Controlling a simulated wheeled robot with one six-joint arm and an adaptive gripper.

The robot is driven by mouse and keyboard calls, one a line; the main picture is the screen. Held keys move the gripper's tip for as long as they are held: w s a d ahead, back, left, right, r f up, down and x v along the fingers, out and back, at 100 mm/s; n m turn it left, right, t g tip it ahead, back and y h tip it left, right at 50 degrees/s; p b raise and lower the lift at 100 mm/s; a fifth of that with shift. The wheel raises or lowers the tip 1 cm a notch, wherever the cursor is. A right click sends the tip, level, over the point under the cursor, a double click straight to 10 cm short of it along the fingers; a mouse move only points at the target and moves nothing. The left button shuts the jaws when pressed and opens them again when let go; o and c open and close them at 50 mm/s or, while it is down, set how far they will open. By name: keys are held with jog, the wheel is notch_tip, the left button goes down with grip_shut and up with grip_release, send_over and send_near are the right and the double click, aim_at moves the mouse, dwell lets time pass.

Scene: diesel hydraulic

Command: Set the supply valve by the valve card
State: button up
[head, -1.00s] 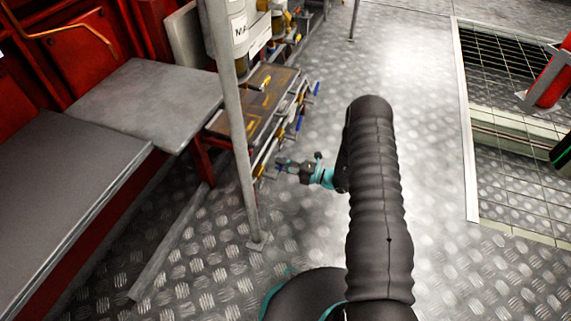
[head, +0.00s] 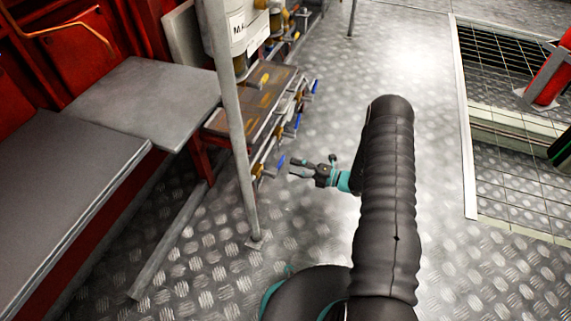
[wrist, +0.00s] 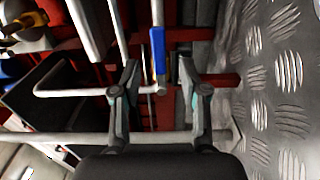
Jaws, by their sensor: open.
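Several valves with blue lever handles line the side of the low rack. The nearest blue handle (head: 281,163) is just left of my gripper (head: 297,168). In the wrist view, a blue handle (wrist: 158,50) on a pale rod shows between the fingertips of my gripper (wrist: 158,75), with space on both sides. The gripper is open and holds nothing. Farther blue handles (head: 298,121) and (head: 314,87) show along the rack. A white label with dark letters (head: 237,27) is on the grey cylinder; I cannot tell whether it is the valve card.
A grey pole (head: 236,130) stands left of the valves. A grey table (head: 145,95) and bench (head: 65,190) are at the left. A floor grating (head: 510,170) and a red extinguisher-like object (head: 551,75) are at the right.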

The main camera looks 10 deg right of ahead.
jog(key=v, duration=0.6)
dwell(0.5)
